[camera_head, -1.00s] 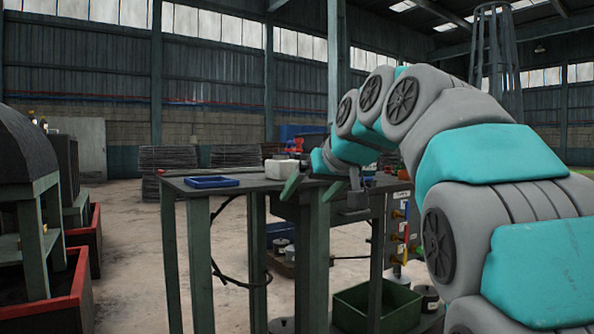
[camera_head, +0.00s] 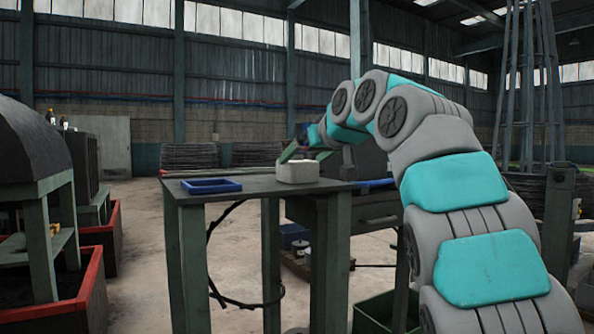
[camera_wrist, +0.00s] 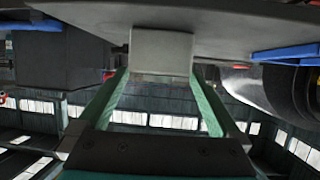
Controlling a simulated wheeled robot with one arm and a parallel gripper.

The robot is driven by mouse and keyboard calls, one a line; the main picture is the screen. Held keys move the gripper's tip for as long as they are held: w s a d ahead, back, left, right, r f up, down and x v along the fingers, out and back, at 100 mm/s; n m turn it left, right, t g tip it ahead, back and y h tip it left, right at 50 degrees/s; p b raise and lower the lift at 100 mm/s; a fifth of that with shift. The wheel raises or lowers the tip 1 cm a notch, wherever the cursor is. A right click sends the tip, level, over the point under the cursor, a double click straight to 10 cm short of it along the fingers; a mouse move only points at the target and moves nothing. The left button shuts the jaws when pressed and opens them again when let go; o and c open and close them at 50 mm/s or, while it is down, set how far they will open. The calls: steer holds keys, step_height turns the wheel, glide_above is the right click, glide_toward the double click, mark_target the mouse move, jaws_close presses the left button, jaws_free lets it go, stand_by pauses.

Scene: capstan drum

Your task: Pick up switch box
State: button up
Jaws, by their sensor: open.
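The switch box is a small pale grey block (camera_head: 297,173) on the dark table top, near its right side. In the wrist view, which looks upside down, the box (camera_wrist: 162,50) is centred ahead, against the table surface. My gripper (camera_wrist: 160,76) is open, with its two green fingers apart and pointing at the box. The fingertips are close to the box's left and right sides; I cannot tell if they touch.
A shallow blue tray (camera_head: 211,186) lies on the table (camera_head: 240,190) left of the box. A grey vise-like part (camera_head: 347,165) stands at the table's right. A green bin (camera_head: 375,312) is below. Red-rimmed troughs (camera_head: 85,300) stand at left, with clear floor between.

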steer(key=shift+p+x, duration=0.45)
steer(key=shift+x, duration=2.2)
steer(key=shift+s+f, duration=0.1)
jaws_close()
